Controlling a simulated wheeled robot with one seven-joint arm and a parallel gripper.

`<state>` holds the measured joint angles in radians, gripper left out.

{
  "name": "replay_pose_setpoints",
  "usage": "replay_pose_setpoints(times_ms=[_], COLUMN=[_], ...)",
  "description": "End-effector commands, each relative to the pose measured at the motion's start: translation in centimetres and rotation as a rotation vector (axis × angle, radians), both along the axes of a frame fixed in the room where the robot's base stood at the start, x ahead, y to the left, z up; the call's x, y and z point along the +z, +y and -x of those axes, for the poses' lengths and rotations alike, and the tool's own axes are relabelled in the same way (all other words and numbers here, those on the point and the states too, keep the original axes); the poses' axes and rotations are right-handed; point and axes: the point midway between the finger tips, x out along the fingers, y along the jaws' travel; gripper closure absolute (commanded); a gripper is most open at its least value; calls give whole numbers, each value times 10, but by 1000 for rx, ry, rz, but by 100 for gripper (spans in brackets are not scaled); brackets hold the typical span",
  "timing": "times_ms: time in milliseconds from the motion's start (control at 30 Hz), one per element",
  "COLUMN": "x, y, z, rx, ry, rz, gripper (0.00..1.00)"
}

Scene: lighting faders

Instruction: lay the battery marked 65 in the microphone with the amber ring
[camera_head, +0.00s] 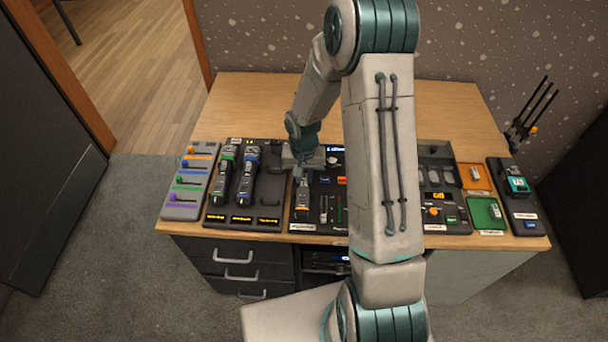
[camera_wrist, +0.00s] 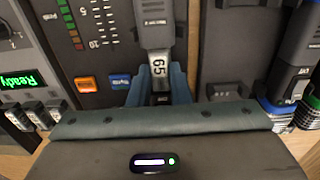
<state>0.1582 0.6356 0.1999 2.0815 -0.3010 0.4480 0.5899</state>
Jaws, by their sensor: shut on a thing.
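In the head view my gripper (camera_head: 302,170) hangs above the middle panel, by a dark microphone-like piece (camera_head: 302,199) with a small orange mark. I cannot make out an amber ring clearly.
Two microphones, one with green (camera_head: 223,180) and one with blue (camera_head: 247,180), lie in the tray to the left. A green display (camera_wrist: 20,80) reads "Ready" beside several small cells (camera_wrist: 38,115). Orange (camera_head: 475,176) and green (camera_head: 486,212) trays sit at right.

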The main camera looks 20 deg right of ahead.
Motion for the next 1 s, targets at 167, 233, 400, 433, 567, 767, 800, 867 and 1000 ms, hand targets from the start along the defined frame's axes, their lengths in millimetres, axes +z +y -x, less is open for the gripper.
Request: replay_pose_setpoints(times_ms=[167, 233, 400, 433, 567, 767, 800, 867, 1000], x=[-3, -4, -6, -6, -8, -8, -8, -8, -8], y=[0, 0, 0, 0, 0, 0, 0, 0, 0], z=[0, 0, 0, 0, 0, 0, 0, 0, 0], rx=[0, 0, 0, 0, 0, 0, 0, 0, 0], ry=[0, 0, -1, -1, -1, -1, -1, -1, -1], rz=[0, 0, 0, 0, 0, 0, 0, 0, 0], gripper=[100, 100, 100, 100, 100, 100, 100, 100, 58])
